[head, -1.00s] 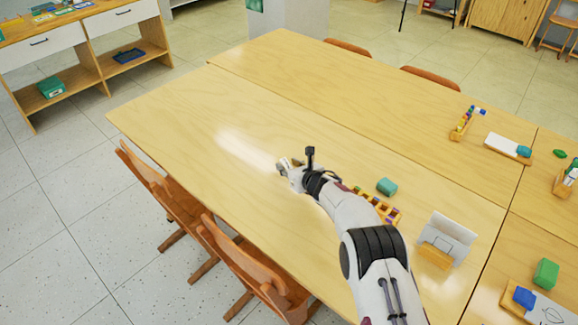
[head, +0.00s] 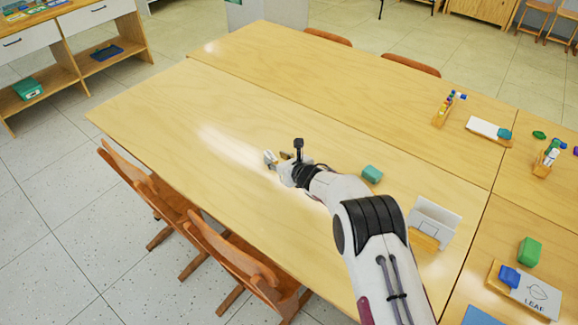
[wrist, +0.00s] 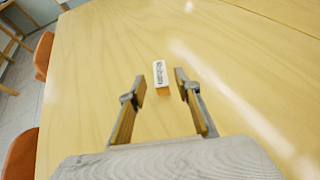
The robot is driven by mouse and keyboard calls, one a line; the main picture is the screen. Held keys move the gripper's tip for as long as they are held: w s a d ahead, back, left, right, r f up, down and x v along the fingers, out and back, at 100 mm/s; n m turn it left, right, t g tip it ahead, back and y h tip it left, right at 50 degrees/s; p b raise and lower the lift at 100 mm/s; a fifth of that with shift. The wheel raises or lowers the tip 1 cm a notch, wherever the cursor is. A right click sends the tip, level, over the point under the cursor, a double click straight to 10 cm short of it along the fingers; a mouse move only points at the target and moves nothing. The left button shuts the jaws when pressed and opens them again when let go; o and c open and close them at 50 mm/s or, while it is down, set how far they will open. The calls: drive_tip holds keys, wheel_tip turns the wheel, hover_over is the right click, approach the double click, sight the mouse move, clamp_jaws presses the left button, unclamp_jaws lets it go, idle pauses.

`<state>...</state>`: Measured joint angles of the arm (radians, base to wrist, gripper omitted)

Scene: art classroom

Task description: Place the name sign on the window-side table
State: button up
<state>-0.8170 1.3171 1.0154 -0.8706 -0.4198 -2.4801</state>
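The name sign (wrist: 159,72) is a small white block with dark lettering and a wooden edge. In the wrist view it is on the light wooden table (wrist: 100,60), ahead of and between my fingertips, with clear gaps to both sides. My gripper (wrist: 160,83) is open and empty there. In the head view my gripper (head: 270,159) is low over the middle of the near table (head: 170,110). I cannot pick out the sign in that view. Which table is the window-side one cannot be told, as no window shows.
A teal block (head: 372,174) and a white card on a wooden stand (head: 433,220) are right of my gripper. Orange chairs (head: 235,250) line the near edge. A "LEAF" card (head: 538,292) lies at the lower right. The near table's left half is bare.

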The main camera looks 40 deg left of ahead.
drive_tip(key=shift+v, duration=4.45)
